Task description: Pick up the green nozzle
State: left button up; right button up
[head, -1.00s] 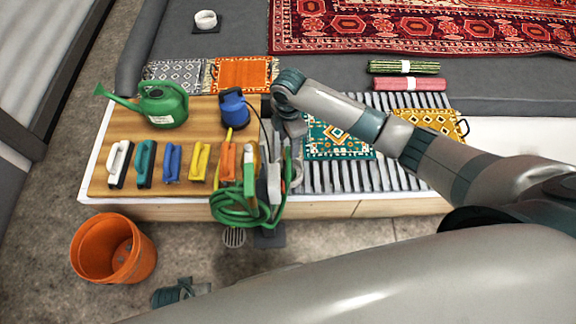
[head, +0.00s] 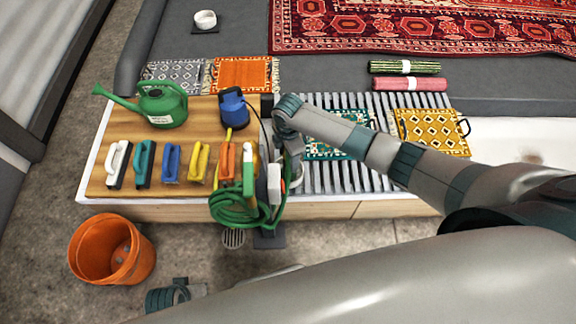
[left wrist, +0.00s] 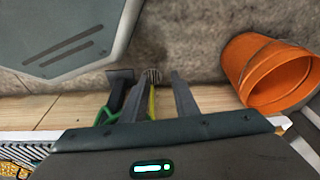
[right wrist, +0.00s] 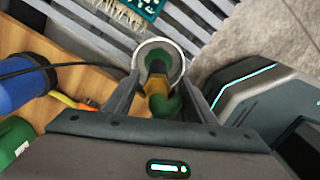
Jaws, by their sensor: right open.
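The green nozzle (right wrist: 166,104), with an orange-yellow collar, lies between the fingers of my right gripper (right wrist: 163,85) in the right wrist view. Those fingers are open and stand either side of it; I cannot tell if they touch it. A pale round rim (right wrist: 179,66) surrounds its far end. In the head view my right gripper (head: 292,160) hangs over the bench's front part and mostly hides the nozzle. My left gripper (left wrist: 150,88) shows in the left wrist view with its fingers apart, a yellow strip and green hose behind them.
A coiled green hose (head: 238,208) hangs at the bench's front edge, left of my right gripper. A blue pump (head: 234,112), a green watering can (head: 163,106) and several coloured brushes stand on the wooden board (head: 205,133). An orange bucket (head: 88,250) stands on the floor.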

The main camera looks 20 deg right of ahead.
aim_at(288, 163)
jog(key=shift+f, duration=0.6)
jog(key=f, duration=0.3)
jog(key=shift+w+b, duration=0.2)
jog(key=shift+b, duration=0.15)
jog(key=shift+f, duration=0.45)
pick_arm(q)
jog(key=shift+w+r, duration=0.2)
jog(key=shift+r, duration=1.05)
jog(key=shift+f, duration=0.1)
pick_arm(e)
jog(key=c, duration=1.1)
